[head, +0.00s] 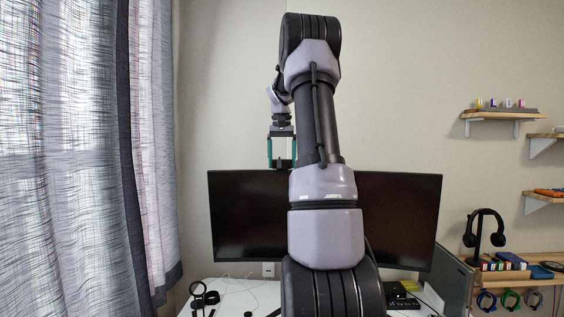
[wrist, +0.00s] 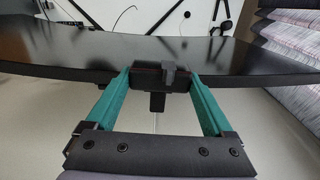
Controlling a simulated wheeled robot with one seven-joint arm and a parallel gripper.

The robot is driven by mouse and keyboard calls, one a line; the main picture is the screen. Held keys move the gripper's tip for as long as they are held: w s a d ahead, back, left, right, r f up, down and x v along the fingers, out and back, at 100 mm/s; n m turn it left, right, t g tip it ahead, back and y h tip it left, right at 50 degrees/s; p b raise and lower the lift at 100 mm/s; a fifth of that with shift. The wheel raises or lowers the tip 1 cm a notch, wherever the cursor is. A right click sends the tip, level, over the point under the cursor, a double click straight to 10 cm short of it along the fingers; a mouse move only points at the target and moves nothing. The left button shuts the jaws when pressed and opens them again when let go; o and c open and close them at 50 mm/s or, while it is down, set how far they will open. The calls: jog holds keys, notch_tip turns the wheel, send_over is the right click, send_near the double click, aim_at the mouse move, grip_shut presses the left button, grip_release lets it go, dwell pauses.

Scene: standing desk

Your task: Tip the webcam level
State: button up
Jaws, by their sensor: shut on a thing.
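The webcam (wrist: 148,75) is a small dark block at the top edge of the monitor in the wrist view. The monitor (wrist: 70,50) is a wide dark panel; it also shows in the head view (head: 400,210), partly behind my arm. My gripper (wrist: 160,78) has green fingers, one on each side of the webcam, and is shut on it. I cannot tell the webcam's exact tilt.
A white desk (head: 235,295) lies below the monitor, with cables and a black-ringed item (head: 203,297) at its left. A curtain (head: 75,150) hangs at the left. Shelves (head: 500,115) and a headphone stand (head: 484,230) are at the right. The wall above the monitor is clear.

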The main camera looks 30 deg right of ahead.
aim_at(281, 160)
jog(key=o, duration=1.1)
notch_tip(281, 160, up, 11)
jog(key=shift+s+a, duration=0.25)
jog(key=shift+a+f, duration=0.1)
jog(key=s+a+f+n+t, duration=0.1)
jog(key=s+a+t, duration=0.1)
jog(key=s+a, duration=0.55)
jog(key=s+a+n+t, duration=0.15)
jog(key=s+a, duration=0.25)
jog(key=a, duration=0.7)
jog(key=s+a+f+t+y, duration=0.1)
jog(key=s+a+f, duration=0.4)
jog(key=s, duration=0.2)
jog(key=s+a+f+n+t+y, duration=0.1)
jog(key=s+a+f+t, duration=0.1)
jog(key=s+a+f, duration=0.3)
jog(key=shift+s+f+y, duration=0.3)
jog(key=shift+s+f, duration=0.05)
jog(key=shift+s, duration=0.6)
